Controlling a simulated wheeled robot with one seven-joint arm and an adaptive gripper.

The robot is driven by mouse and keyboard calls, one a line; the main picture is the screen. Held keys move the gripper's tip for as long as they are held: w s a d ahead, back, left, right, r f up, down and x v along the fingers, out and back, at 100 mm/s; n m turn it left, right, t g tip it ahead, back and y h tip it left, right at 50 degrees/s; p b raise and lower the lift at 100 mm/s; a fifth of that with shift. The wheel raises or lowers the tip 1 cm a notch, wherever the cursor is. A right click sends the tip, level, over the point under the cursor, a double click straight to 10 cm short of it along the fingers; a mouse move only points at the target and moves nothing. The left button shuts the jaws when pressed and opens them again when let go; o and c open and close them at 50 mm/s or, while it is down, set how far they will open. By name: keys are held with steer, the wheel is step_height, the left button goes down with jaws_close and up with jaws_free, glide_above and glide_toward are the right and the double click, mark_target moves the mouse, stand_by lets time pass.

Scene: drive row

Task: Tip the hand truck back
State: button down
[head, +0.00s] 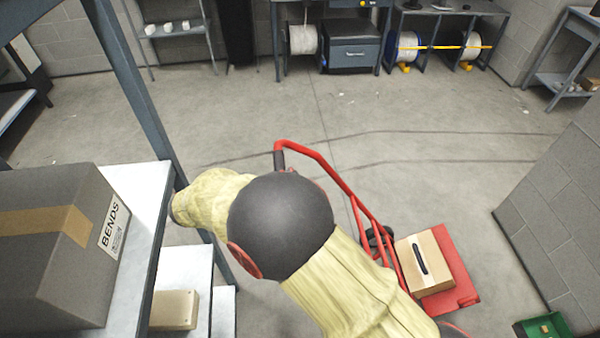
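A red hand truck (347,186) stands on the concrete floor right of the middle. Its frame runs from a dark grip (279,160) at the upper left down to a flat red toe plate (462,290). A tan cardboard box (426,262) with a dark slot sits on the plate against the frame. A dark wheel shows beside the box.
At left, a shelf rack (140,190) holds a grey box marked BENDS (60,240) and a small tan box (174,310). A block wall (555,215) stands close at right, with a green bin (545,328) at its foot. The floor beyond the truck is clear up to the benches.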

steer(key=shift+w+a+r, duration=0.15)
steer(key=shift+a+r, duration=0.35)
steer(key=shift+r, duration=0.3)
steer(key=c, duration=2)
jaws_free()
steer(key=o, duration=0.4)
steer(key=shift+f, duration=0.1)
steer(key=shift+o, duration=0.3)
steer(key=shift+s+f, duration=0.15)
steer(key=shift+s, duration=0.05)
steer(key=shift+d+f, duration=0.1)
steer(key=shift+d, duration=0.05)
